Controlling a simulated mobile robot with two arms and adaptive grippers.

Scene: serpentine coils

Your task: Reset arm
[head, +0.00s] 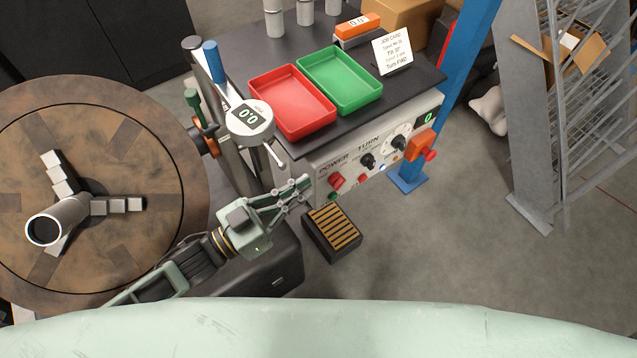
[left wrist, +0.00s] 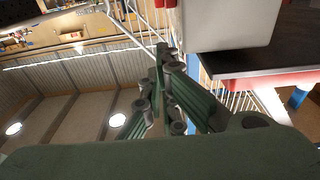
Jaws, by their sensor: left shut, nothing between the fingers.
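My left gripper (head: 300,190) is in the middle of the head view, reaching in from the lower left. Its fingers are shut with nothing between them. It is in front of the control panel (head: 375,155) of the grey cabinet, close to the panel's left end; I cannot tell if it touches. In the left wrist view the same gripper (left wrist: 162,60) shows its fingers together, with the room's roof and lamps behind. My right gripper is not in view.
A round turntable (head: 150,240) with a chuck and pipe stands at left. A red tray (head: 290,100) and a green tray (head: 340,80) lie on the cabinet top. A foot pedal (head: 333,230) is on the floor below my gripper.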

